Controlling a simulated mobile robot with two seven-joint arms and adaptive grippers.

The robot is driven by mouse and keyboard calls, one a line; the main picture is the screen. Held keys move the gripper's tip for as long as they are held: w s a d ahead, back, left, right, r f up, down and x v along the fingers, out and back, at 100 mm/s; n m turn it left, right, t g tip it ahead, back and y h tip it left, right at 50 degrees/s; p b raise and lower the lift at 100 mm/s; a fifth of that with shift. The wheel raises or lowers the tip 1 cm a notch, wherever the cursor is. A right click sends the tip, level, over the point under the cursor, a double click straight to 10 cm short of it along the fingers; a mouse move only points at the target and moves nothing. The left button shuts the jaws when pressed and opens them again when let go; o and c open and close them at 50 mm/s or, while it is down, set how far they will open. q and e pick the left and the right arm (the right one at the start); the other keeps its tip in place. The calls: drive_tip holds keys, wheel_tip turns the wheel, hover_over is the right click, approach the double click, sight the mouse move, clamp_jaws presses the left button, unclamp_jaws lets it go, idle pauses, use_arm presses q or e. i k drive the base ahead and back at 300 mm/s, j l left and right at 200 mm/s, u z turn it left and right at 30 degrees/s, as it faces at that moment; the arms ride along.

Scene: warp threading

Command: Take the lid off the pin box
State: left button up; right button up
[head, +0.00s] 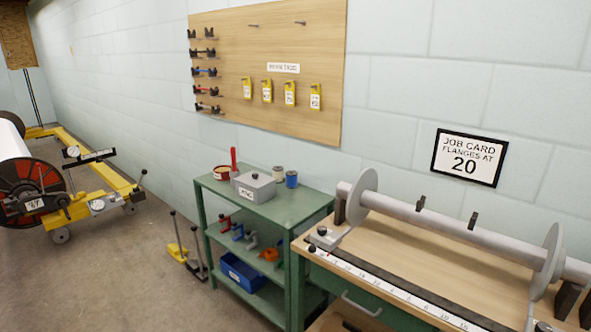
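The pin box is most likely the grey box (254,187) with a small white label, on the top shelf of the green shelf unit. A lid with a small knob sits on top of it and looks closed. The label is too small to read surely. Neither of my grippers shows in the head view.
The green shelf unit (300,201) also carries a red-and-tan tin (222,173), a blue spool (291,179) and a pale spool (278,172) near the box. A wooden bench (440,250) with a flanged grey beam stands at right. Open floor (130,275) lies at left.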

sight(254, 179)
drive_tip(key=i+j+z, duration=0.35)
drive_tip(key=i+j, duration=1.1)
